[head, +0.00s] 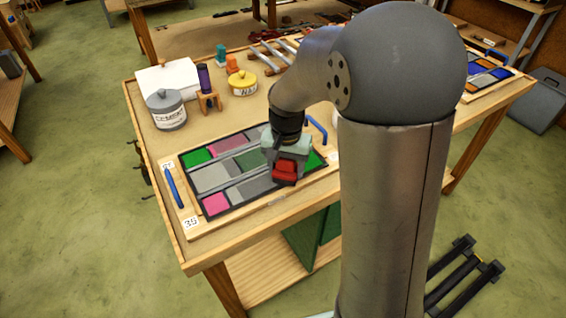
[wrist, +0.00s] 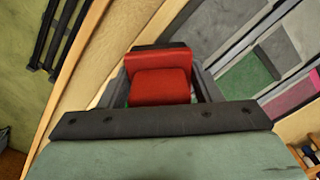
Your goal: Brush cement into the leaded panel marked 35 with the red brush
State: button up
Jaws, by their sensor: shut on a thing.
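The leaded panel (head: 211,178) lies on a wooden board on the workbench, with green, pink and grey panes between dark leads. A tag marked 35 (head: 191,223) sits at the board's near left corner. My gripper (head: 285,168) is over the right part of the panel, shut on the red brush (head: 284,173). In the wrist view the red brush (wrist: 160,86) sits between the two fingers. The brush's lower end is hidden, so I cannot tell whether it touches the glass. Part of the panel (wrist: 285,50) shows at the right of the wrist view.
A grey cement pot (head: 166,110), a white box (head: 180,72), a purple bottle (head: 205,78) on a wooden stand and a yellow-lidded tub (head: 242,82) stand behind the panel. Blue handles (head: 174,188) rise at the board's sides. Another panel (head: 486,78) lies far right.

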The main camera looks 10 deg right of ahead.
jog(key=shift+r+p, duration=2.25)
jog(key=shift+r, duration=0.8)
